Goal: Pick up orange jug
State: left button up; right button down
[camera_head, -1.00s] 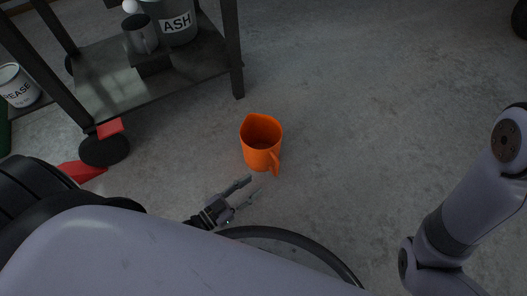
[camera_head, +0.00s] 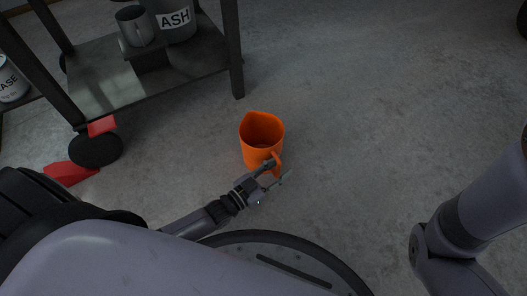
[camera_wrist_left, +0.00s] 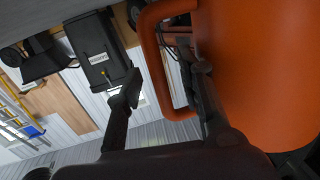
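The orange jug (camera_head: 257,134) stands upright on the concrete floor in the head view, its handle facing my left gripper. My left gripper (camera_head: 276,172) is at the handle, fingers apart. In the left wrist view the jug's body (camera_wrist_left: 262,70) fills the right side, and its handle (camera_wrist_left: 150,50) loops in the upper middle. The left gripper's fingers (camera_wrist_left: 160,90) are open there, one left of the handle and one close to the jug's body. My right arm shows at the right of the head view; its gripper is out of view.
A dark metal shelf cart (camera_head: 150,78) stands at upper left, holding a grey mug (camera_head: 135,27) and an ASH bucket (camera_head: 175,20). A labelled can (camera_head: 12,83) is at the far left. Red pieces (camera_head: 70,173) lie near the cart's wheel. The floor right of the jug is clear.

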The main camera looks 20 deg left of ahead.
pick_arm(q)
jog(key=shift+c, duration=0.5)
grip_shut()
